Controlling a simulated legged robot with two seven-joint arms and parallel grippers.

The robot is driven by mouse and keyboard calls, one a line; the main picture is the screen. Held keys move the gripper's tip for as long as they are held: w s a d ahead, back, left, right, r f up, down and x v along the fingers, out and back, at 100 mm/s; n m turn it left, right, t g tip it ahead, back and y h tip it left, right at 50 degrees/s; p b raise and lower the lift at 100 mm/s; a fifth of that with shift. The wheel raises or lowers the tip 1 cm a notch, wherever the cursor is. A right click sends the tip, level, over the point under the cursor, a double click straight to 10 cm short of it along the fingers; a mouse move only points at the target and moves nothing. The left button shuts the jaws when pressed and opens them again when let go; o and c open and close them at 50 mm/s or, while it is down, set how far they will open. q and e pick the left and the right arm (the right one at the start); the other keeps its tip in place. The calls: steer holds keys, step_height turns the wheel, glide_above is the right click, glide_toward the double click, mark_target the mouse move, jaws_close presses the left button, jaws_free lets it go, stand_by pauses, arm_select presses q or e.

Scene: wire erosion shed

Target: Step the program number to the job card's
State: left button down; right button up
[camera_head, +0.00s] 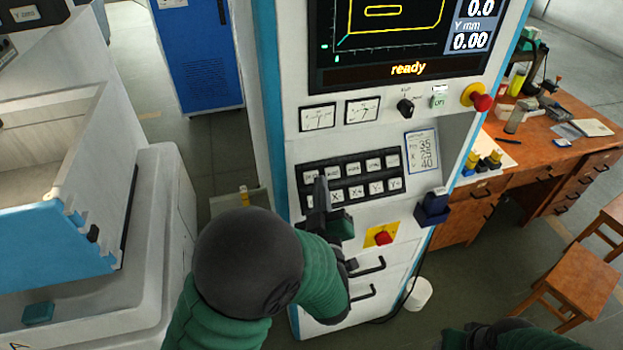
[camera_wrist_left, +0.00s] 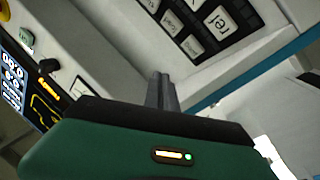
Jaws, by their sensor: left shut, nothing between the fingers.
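The control panel has a black key block (camera_head: 349,177) with two rows of pale keys, and the lower row shows X and Y keys. My left gripper (camera_head: 321,182) is shut and empty, its fingertips in front of the left part of the block; I cannot tell whether they touch a key. In the left wrist view the shut fingers (camera_wrist_left: 162,78) point at the pale panel below the keys (camera_wrist_left: 200,25), one marked "ref". A blue-edged card (camera_head: 422,152) with handwritten-looking figures is right of the keys. The screen (camera_head: 408,69) reads "ready"; no program number is legible.
A red button on yellow (camera_head: 382,238) sits below the keys, and another red knob (camera_head: 481,101) is at upper right. A dark blue holder (camera_head: 433,207) and handles jut from the panel. A wooden desk (camera_head: 560,130) stands to the right. Part of my right arm (camera_head: 505,335) shows bottom right.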

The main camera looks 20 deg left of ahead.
mark_target(311, 177)
arm_select(q)
steer(key=w+a+f+b, duration=0.1)
steer(key=w+f, duration=0.1)
steer(key=w+a+f+b, duration=0.1)
steer(key=w, duration=0.1)
steer(key=shift+w+a+f+b, duration=0.1)
steer(key=shift+a+f+b, duration=0.1)
steer(key=shift+f+b, duration=0.15)
steer(key=shift+a, duration=0.15)
stand_by(1.6)
steer(key=shift+w+a+f+b, duration=0.15)
steer(key=shift+w+b, duration=0.1)
steer(key=shift+b, duration=0.1)
steer(key=shift+w+a+f+b, duration=0.15)
steer(key=shift+w+f+b, duration=0.1)
steer(key=shift+b, duration=0.1)
stand_by(0.8)
steer(key=shift+s+d+r, duration=0.35)
steer(key=shift+s+r, duration=0.15)
steer(key=shift+s, duration=0.05)
